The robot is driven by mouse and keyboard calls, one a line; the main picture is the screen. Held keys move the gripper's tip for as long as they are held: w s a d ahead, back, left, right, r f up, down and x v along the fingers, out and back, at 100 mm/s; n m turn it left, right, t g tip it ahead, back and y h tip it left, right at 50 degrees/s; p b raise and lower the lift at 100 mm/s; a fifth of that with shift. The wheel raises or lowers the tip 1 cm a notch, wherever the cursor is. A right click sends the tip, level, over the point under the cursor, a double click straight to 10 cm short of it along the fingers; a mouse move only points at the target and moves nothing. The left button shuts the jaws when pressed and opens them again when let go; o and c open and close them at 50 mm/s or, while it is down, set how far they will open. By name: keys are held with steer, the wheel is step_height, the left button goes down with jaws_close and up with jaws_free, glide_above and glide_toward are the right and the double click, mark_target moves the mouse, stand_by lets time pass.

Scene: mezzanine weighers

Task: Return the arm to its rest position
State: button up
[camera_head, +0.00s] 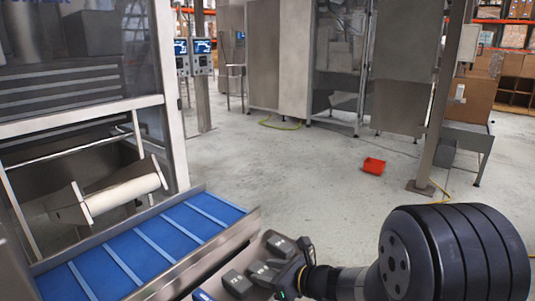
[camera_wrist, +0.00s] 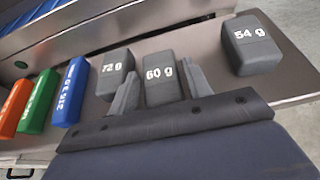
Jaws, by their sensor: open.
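My arm (camera_head: 430,255) reaches in from the lower right of the head view. My gripper (camera_wrist: 160,85) is open in the wrist view, its two grey fingers apart. A grey block marked 60 g (camera_wrist: 162,90) shows between the fingers; I cannot tell whether they touch it. In the head view my gripper is low at the bottom centre, close to the grey blocks, its fingertips hard to make out.
A 72 g block (camera_wrist: 113,72) and a 54 g block (camera_wrist: 250,45) flank it on the metal shelf (camera_wrist: 285,85). Blue (camera_wrist: 70,95), green (camera_wrist: 38,102) and orange (camera_wrist: 13,108) packs lie left. A blue conveyor (camera_head: 150,250) runs alongside. A red bin (camera_head: 374,166) stands on open floor.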

steer(key=shift+f+x, duration=0.2)
steer(key=shift+x, duration=0.85)
step_height(320, 180, up, 2)
steer(key=shift+r+p, duration=0.1)
steer(key=shift+p, duration=0.3)
steer(key=shift+d+r, duration=0.1)
steer(key=shift+r, duration=0.45)
steer(key=shift+f, duration=0.1)
